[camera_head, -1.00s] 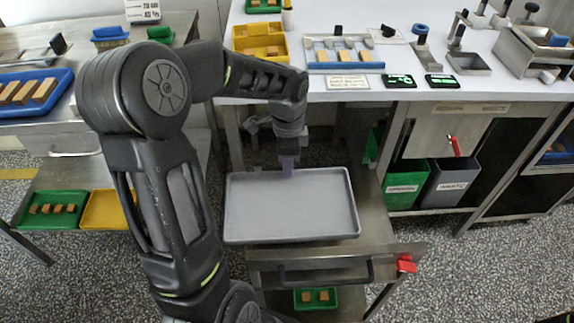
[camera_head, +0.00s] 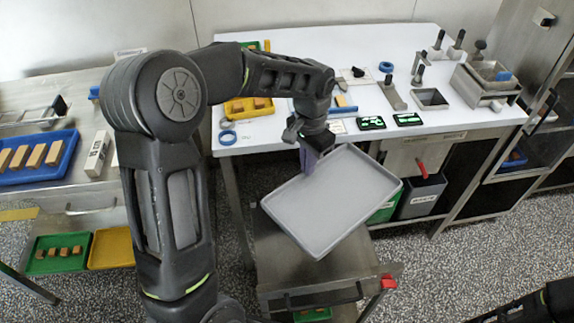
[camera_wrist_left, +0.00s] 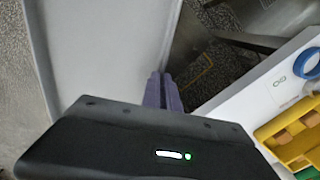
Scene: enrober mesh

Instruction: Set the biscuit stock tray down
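The biscuit stock tray is a shallow, empty grey tray (camera_head: 335,205) with a raised rim. My left gripper (camera_head: 309,163) is shut on the tray's far rim. In the left wrist view the purple fingers (camera_wrist_left: 162,93) are close together at the edge of the tray (camera_wrist_left: 95,60). The gripper hides part of the rim. My right gripper is out of view; only a dark piece of my right arm shows at bottom right.
The white table (camera_head: 285,135) behind carries a yellow tray (camera_head: 240,112), a blue ring (camera_head: 227,137) and metal fixtures. A red latch (camera_head: 388,281) sits at the drawer's front right corner. Speckled floor is free at right.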

